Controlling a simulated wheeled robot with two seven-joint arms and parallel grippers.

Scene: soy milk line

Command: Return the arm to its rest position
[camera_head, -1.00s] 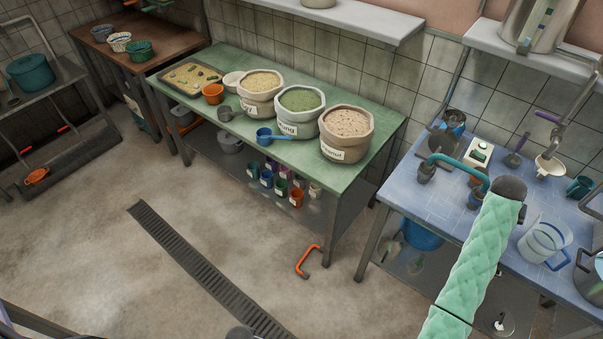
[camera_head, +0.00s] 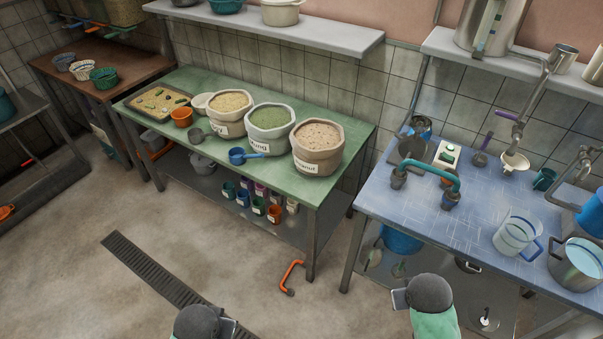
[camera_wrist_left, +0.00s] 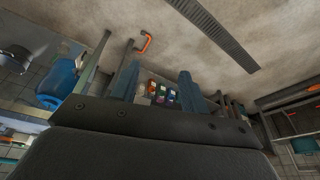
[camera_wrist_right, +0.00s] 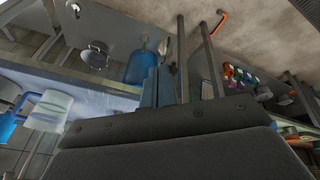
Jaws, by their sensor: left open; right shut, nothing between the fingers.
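My right arm (camera_head: 432,320), in a pale green sleeve with a dark rounded end, is low in the head view, in front of the blue table (camera_head: 395,210) and clear of its top. In the right wrist view my right gripper (camera_wrist_right: 158,88) has its fingers together with nothing between them. The dark end of my left arm (camera_head: 200,322) shows at the bottom of the head view, over the floor. In the left wrist view my left gripper (camera_wrist_left: 157,88) has its fingers apart and empty. The head view does not show the fingers of either gripper clearly.
The blue table carries a teal-handled piece (camera_head: 430,172), a clear jug (camera_head: 516,232) and a metal pot (camera_head: 578,265). The green table (camera_head: 190,85) holds sacks, a tray and scoops. An orange handle (camera_head: 291,276) lies on the floor. The floor in front is open.

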